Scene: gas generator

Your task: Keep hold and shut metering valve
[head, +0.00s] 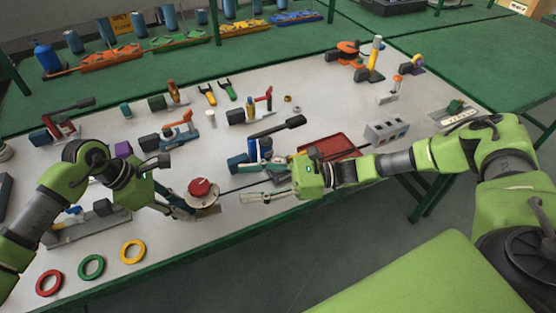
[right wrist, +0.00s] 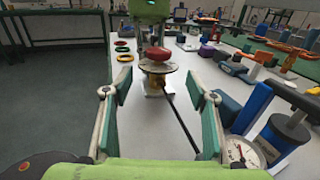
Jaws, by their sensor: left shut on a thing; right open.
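The metering valve appears to be the red knob (head: 200,187) on a round pale disc (head: 203,203), standing upright near the table's front. In the right wrist view the red knob (right wrist: 158,53) sits above a brass-coloured body (right wrist: 156,83) on a white base. A thin dark rod (right wrist: 182,125) runs from it towards my right gripper. My left gripper (head: 182,209) is shut at the left side of the valve body; its exact contact is hidden. My right gripper (head: 256,188) is open and empty, right of the knob and apart from it, its fingers (right wrist: 160,98) pointing towards the valve.
Red (head: 49,283), green (head: 91,267) and yellow (head: 132,251) rings lie at the front left. A blue device with a black handle (head: 277,128) and a red tray (head: 328,146) stand behind my right gripper. A gauge (right wrist: 242,152) is close to its right finger.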

